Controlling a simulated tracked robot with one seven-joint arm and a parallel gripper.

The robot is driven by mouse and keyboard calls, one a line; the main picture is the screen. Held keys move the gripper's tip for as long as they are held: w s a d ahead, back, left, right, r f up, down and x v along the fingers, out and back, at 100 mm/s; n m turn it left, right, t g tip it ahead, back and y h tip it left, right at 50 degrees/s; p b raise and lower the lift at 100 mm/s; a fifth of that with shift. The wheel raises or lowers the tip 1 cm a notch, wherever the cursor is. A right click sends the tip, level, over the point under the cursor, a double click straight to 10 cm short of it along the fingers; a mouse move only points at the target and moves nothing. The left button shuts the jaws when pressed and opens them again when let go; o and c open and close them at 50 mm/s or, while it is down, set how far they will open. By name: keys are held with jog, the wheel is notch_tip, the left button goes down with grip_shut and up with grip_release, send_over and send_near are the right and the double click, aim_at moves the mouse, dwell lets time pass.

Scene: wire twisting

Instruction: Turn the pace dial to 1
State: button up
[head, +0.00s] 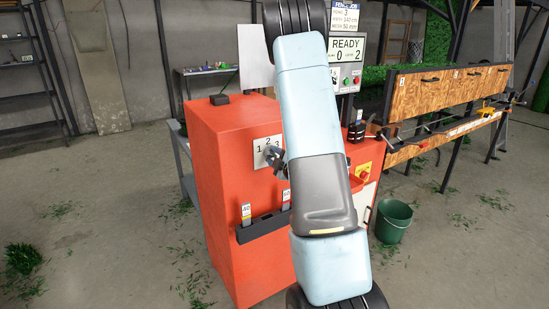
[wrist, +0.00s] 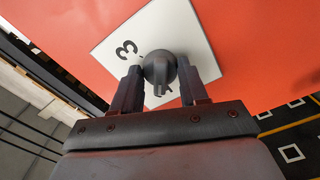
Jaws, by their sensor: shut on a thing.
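The pace dial is a round grey knob (wrist: 157,68) on a white plate (wrist: 205,62) fixed to the orange cabinet face. In the head view the plate (head: 259,158) shows the numbers 1, 2 and 3 from left to right. My gripper (wrist: 160,80) is shut on the knob, one dark finger on each side of it. In the wrist view the 3 is clear and another digit is mostly hidden behind the knob. I cannot tell which number the knob points to.
The orange cabinet (head: 225,175) carries a black holder (head: 262,227) with tags below the dial. A red button on yellow (head: 363,171) sits to the right. A screen (head: 346,50) reads READY. A green bucket (head: 393,221) stands on the floor, near a wooden bench (head: 440,90).

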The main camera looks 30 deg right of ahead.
jog(key=shift+a+f+n, duration=0.1)
jog(key=shift+a+n, duration=0.1)
jog(key=shift+n, duration=0.3)
jog(key=o, duration=0.8)
jog(key=shift+c, duration=0.2)
jog(key=o, duration=0.3)
jog(key=shift+d, duration=0.1)
